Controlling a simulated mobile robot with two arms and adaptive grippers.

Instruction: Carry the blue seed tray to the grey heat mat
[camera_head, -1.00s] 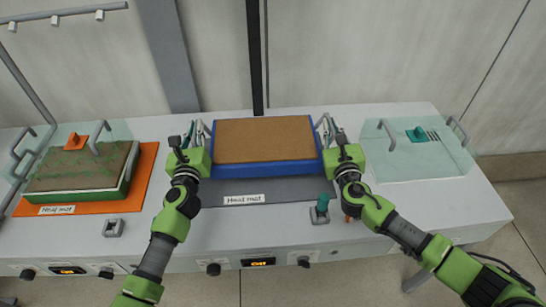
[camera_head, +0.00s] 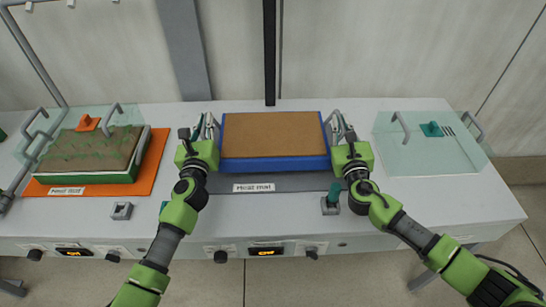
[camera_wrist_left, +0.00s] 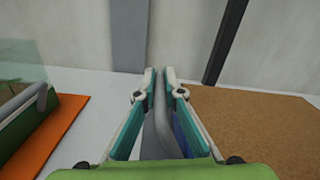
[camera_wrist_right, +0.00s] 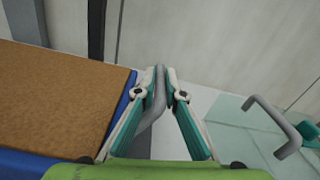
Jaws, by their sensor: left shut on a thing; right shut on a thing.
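The blue seed tray (camera_head: 275,164), filled with brown soil, is level at the middle of the bench, between my grippers. It is over the grey heat mat (camera_head: 305,182), whose front strip and "Heat mat" label show in front of it. I cannot tell whether the tray touches the mat. My left gripper (camera_head: 208,125) is shut on the tray's left grey handle (camera_wrist_left: 161,120). My right gripper (camera_head: 337,121) is shut on the right grey handle (camera_wrist_right: 158,100). The tray hides the rest of the mat.
At the left, a green tray (camera_head: 125,177) with a clear cover stands on an orange mat (camera_head: 150,180). A clear lid with handles (camera_head: 430,150) lies at the right. A small teal-topped fixture (camera_head: 331,203) and a grey block (camera_head: 122,211) stand near the front edge.

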